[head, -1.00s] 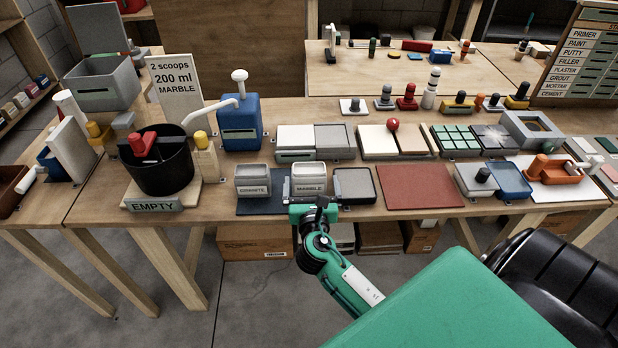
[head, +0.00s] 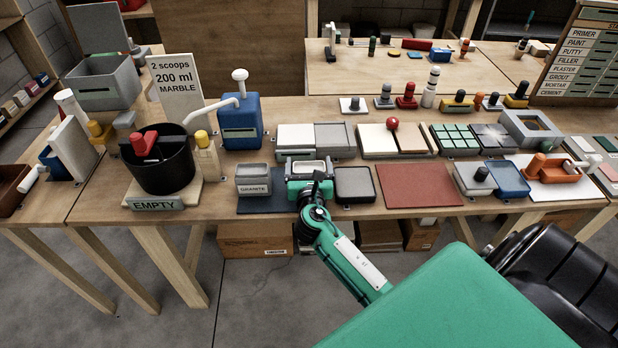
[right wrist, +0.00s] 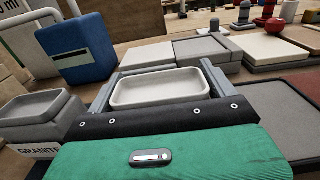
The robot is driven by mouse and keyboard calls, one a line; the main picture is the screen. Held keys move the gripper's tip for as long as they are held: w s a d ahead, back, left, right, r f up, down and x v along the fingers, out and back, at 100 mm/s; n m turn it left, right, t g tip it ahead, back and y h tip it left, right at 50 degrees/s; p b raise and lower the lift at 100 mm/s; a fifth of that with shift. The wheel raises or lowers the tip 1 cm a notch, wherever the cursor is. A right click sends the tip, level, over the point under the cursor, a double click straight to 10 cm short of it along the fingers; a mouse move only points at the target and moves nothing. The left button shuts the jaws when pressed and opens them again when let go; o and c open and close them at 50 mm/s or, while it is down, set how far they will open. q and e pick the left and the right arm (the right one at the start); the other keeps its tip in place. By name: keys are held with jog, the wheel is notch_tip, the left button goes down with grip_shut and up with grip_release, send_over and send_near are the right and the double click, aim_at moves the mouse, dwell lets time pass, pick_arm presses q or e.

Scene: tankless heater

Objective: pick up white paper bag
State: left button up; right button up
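Nothing in view plainly looks like a paper bag. The closest match is the white open-topped box (head: 307,167), labelled MARBLE in the earlier head view; its front is now hidden behind my right gripper. Its hollow rim and tray-like top (right wrist: 160,88) show in the right wrist view. My right gripper (right wrist: 163,72) is at this box, one grey finger along its left side and one along its right, with the fingers apart. Firm contact cannot be made out. My left gripper is not in view.
A grey GRANITE box (head: 253,180) stands close on the left, and a dark-rimmed grey tray (head: 355,184) close on the right. Behind are pale and grey blocks (head: 295,139) and a blue canister (head: 240,125). A red-brown mat (head: 420,186) lies clear further right.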

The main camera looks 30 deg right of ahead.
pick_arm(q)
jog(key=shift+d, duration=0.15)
pick_arm(e)
jog(key=c, duration=0.4)
jog(key=shift+r, duration=0.15)
jog(key=shift+c, duration=0.2)
jog(key=shift+r, duration=0.35)
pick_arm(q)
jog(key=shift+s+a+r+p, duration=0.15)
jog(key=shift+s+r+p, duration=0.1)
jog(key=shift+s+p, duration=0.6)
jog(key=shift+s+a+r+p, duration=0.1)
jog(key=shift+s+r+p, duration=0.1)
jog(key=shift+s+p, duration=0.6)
pick_arm(e)
notch_tip(320, 180, up, 19)
